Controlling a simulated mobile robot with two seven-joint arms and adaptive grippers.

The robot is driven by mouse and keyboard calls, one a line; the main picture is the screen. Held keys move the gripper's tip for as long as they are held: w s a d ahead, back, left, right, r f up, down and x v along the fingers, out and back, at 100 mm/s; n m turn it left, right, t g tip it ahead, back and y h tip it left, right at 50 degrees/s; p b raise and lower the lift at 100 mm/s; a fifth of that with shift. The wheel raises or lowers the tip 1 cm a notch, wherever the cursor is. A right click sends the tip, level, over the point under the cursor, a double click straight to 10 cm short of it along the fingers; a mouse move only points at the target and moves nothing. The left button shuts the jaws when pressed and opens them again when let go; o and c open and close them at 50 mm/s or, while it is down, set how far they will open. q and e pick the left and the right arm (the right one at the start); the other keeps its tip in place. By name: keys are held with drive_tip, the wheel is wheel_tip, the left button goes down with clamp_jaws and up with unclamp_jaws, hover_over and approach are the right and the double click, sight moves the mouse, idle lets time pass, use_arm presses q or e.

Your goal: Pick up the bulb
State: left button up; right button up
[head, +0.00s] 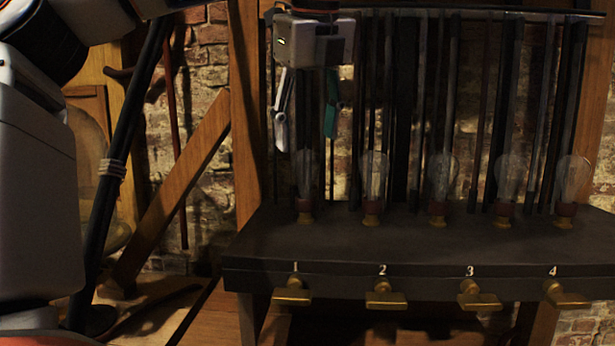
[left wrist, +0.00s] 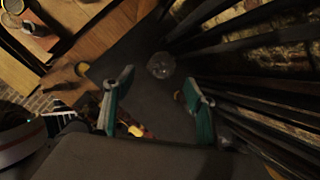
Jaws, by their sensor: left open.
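Several clear glass bulbs with brass-coloured bases stand upright in a row on a dark bench in the head view. The leftmost bulb (head: 306,178) is nearest my left gripper (head: 307,140), which hangs above it with its fingers pointing down. The gripper is open and empty, with a gap between its fingers. In the left wrist view, a round glass bulb (left wrist: 160,65) shows between and just beyond the fingertips of the left gripper (left wrist: 158,77). I cannot tell from this whether a finger touches it. My right gripper is not in view.
The dark bench (head: 330,245) has brass handles numbered 1 to 4 along its front, such as the handle under 1 (head: 292,292). Dark vertical rods (head: 388,110) stand close behind the bulbs. A wooden post (head: 248,120) rises at the bench's left end.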

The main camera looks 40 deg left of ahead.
sight(306, 152)
use_arm(q)
drive_tip(key=shift+b+x, duration=0.6)
drive_tip(key=shift+x, duration=0.5)
drive_tip(key=x, duration=0.2)
drive_tip(key=b+x, duration=0.1)
drive_tip(key=x, duration=0.2)
drive_tip(key=shift+w+a+f, duration=0.15)
drive_tip(key=shift+w+a, duration=0.2)
drive_tip(key=shift+w, duration=0.05)
drive_tip(key=shift+s+d, duration=0.1)
drive_tip(key=shift+s, duration=0.05)
drive_tip(key=c, duration=1)
